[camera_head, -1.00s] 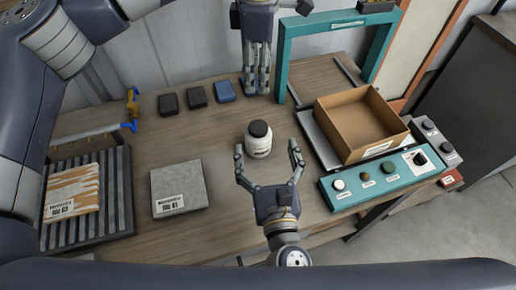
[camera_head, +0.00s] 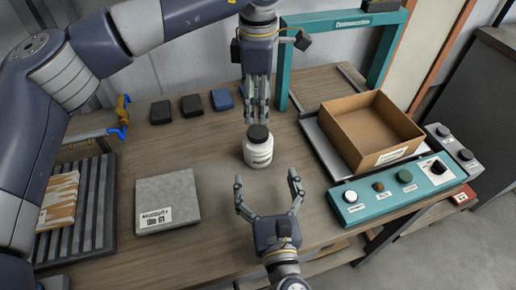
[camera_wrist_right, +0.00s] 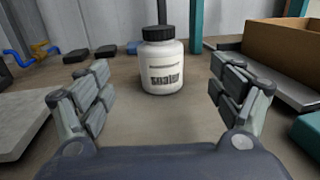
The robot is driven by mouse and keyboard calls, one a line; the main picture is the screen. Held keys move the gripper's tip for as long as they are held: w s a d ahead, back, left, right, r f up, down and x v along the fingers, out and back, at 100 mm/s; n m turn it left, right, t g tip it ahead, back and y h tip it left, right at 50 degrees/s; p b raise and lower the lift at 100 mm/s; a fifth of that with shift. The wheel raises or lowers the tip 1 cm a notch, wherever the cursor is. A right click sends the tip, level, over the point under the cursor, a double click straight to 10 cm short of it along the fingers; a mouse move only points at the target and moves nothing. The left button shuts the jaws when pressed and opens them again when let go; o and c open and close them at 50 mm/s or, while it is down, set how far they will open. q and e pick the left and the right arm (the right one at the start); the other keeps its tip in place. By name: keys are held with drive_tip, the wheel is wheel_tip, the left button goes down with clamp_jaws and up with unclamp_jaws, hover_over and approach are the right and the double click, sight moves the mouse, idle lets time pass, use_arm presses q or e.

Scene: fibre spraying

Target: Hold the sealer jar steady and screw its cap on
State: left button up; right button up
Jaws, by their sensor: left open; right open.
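The sealer jar (camera_head: 257,153) is white and stands upright on the wooden table. Its black cap (camera_head: 258,133) sits on top of the jar; I cannot tell how tight it is. The right wrist view shows the jar (camera_wrist_right: 162,70) with its label and the cap (camera_wrist_right: 158,33), centred beyond the fingers. My right gripper (camera_head: 267,196) is open and empty, in front of the jar with its fingers either side of the line to it, apart from it. My left gripper (camera_head: 258,118) points down just above the cap, its fingers at the cap's far side; any contact is unclear.
A cardboard box (camera_head: 372,130) stands on the right beside a teal control panel (camera_head: 400,190) and under a teal frame (camera_head: 284,65). A grey slab (camera_head: 167,203) and a ribbed rack (camera_head: 95,210) lie left. Dark and blue blocks (camera_head: 191,105) line the back.

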sight(260, 152)
drive_tip(key=w, duration=0.3)
drive_tip(key=w+a, duration=0.1)
drive_tip(key=w, duration=0.6)
drive_tip(key=shift+w+a, duration=0.2)
drive_tip(key=shift+w, duration=0.05)
